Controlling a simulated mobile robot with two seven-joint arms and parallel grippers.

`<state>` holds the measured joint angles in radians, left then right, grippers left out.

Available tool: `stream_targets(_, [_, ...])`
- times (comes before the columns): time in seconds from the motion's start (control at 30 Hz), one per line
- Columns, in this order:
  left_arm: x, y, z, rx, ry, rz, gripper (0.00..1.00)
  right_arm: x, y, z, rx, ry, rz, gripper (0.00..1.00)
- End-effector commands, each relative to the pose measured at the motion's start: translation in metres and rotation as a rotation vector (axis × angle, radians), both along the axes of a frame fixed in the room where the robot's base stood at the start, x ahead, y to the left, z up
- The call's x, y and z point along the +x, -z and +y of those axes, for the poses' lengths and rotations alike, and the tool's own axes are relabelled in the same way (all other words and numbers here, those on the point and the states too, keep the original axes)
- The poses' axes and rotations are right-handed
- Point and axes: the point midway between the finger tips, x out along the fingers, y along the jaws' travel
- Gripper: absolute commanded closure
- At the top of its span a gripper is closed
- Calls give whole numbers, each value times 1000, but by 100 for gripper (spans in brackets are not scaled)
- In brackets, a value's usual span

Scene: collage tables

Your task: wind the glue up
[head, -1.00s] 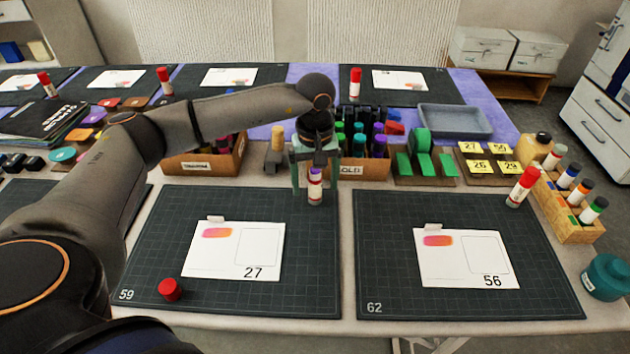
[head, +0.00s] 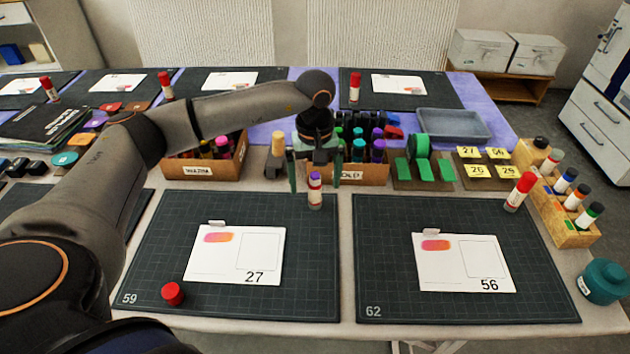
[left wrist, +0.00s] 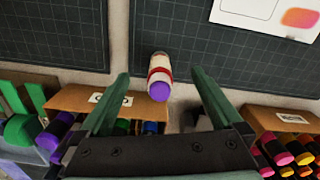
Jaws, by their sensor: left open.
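A glue stick (head: 315,190) with a white and red body and a purple top stands upright near the back right corner of mat 59. It also shows in the left wrist view (left wrist: 160,75), beyond and between the fingertips. My left gripper (head: 315,188) is open around or just above the stick's place, with its fingers apart and not touching it. In the left wrist view my left gripper (left wrist: 163,82) is empty. A red cap (head: 173,293) lies on the front left of mat 59 (head: 150,260). My right gripper is not in view.
A card numbered 27 (head: 210,265) lies on mat 59, and a card numbered 56 (head: 450,275) on mat 62. Boxes of markers stand just behind the left gripper. A capped red glue stick (head: 519,192) stands on mat 62. A teal jar (head: 604,282) is at the right edge.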

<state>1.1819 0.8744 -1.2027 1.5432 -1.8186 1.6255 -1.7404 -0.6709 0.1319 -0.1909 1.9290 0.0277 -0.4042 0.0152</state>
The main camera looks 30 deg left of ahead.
Motion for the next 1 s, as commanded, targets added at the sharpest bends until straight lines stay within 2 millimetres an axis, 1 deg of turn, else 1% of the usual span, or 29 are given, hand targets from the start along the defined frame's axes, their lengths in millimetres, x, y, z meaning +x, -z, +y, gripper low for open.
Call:
stream_targets(0.03, [0, -6, 0, -1, 0, -1, 0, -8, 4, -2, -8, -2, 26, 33])
stream_targets(0.8, [0, -53, 0, -1, 0, -1, 0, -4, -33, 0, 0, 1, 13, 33])
stream_targets(1.0, [0, -55, 0, 0, 0, 0, 0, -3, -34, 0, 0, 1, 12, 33])
